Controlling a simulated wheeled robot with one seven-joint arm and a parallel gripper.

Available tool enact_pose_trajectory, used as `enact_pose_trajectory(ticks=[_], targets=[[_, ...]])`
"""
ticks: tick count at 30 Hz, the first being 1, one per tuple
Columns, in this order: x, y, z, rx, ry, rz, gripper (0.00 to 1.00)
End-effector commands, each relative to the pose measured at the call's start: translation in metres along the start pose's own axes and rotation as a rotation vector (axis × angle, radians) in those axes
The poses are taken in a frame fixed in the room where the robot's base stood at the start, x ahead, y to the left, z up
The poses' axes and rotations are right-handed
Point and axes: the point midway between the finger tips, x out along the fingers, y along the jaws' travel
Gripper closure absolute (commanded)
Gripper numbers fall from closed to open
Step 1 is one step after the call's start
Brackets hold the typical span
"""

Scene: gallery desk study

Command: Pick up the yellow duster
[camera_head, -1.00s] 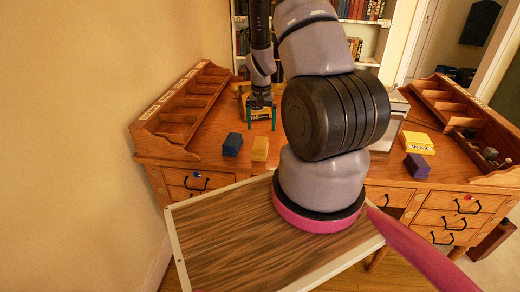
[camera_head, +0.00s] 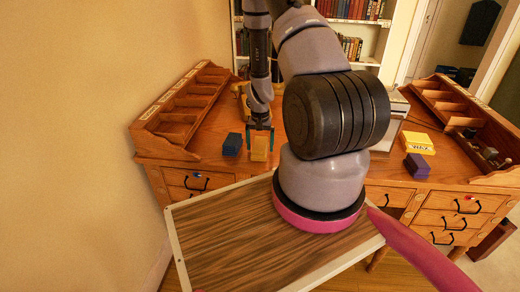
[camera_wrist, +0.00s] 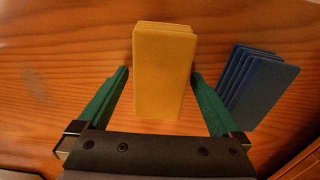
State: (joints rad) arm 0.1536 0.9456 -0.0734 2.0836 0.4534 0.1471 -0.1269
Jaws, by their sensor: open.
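The yellow duster (camera_head: 259,148) stands on the wooden desk, just right of a dark blue block. In the wrist view the yellow duster (camera_wrist: 162,75) lies between the two green fingers of my gripper (camera_wrist: 160,95). The fingers are apart, one on each side of it, with a narrow gap at the left and little or no gap at the right. In the head view my gripper (camera_head: 260,140) is open around the duster. Whether a finger touches it I cannot tell.
The dark blue block (camera_head: 232,144) stands close left of the duster; in the wrist view the blue block (camera_wrist: 258,85) is close to the right finger. Wooden pigeonhole racks (camera_head: 180,115) line the desk's left side. A yellow wax box (camera_head: 417,143) and a purple block (camera_head: 416,166) are at right.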

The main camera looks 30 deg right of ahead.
Motion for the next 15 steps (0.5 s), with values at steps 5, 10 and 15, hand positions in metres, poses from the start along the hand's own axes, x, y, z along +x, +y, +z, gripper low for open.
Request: enact_pose_trajectory(ticks=[5,10,15], targets=[[-0.0002,0.0002,0.0001,0.000,0.000,0.000,0.46],[-0.0004,0.0001,0.0001,0.000,0.000,0.000,0.91],[-0.0014,0.0000,0.0000,0.000,0.000,0.000,0.91]])
